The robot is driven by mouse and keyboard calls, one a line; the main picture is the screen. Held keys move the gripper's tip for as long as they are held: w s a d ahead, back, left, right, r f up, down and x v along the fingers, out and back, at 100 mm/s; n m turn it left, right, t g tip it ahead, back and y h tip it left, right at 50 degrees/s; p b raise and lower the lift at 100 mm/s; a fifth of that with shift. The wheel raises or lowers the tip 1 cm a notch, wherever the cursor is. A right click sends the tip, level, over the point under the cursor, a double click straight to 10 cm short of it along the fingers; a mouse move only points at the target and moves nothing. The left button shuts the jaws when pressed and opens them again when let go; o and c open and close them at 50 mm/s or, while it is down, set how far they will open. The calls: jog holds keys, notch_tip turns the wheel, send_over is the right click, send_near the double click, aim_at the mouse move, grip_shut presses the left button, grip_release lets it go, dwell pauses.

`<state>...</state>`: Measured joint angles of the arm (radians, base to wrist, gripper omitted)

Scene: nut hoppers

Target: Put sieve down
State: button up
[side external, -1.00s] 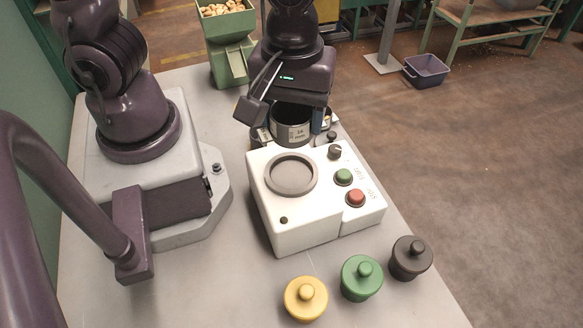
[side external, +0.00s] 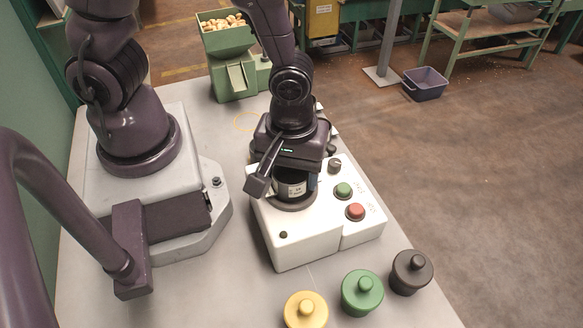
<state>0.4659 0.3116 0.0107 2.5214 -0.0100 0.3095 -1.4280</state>
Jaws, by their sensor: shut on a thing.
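The sieve (side external: 290,190) is a dark round cylinder with a pale label on its side. It is upright at the round grey seat on top of the white machine (side external: 292,247). My gripper (side external: 289,176) is above the machine, shut on the sieve, with its fingers around the upper part. The arm hides the sieve's top and its far side. The rim of the grey seat (side external: 289,205) shows just under the sieve. I cannot tell whether the sieve's bottom touches the seat.
The white machine has a green button (side external: 343,190), a red button (side external: 355,212) and a dark knob (side external: 334,166). Yellow (side external: 306,309), green (side external: 361,292) and black (side external: 411,272) knobbed weights stand in front. A green hopper (side external: 231,60) with nuts stands behind.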

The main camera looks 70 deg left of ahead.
jog(key=shift+f, duration=0.15)
jog(key=o, duration=0.9)
jog(key=shift+o, duration=0.2)
notch_tip(320, 180, up, 12)
jog(key=r, duration=0.1)
jog(key=s+a+r+m+t, duration=0.1)
jog(key=a+r+m+t, duration=0.4)
jog(key=a+r+m, duration=0.4)
jog(key=shift+a+r+m, duration=0.4)
jog(key=shift+r+m, duration=0.1)
jog(key=shift+m, duration=0.1)
jog(key=shift+o, duration=0.3)
jog(key=shift+s+a+r+m+t, duration=0.25)
jog(key=shift+m+t, duration=0.05)
jog(key=shift+m, duration=0.2)
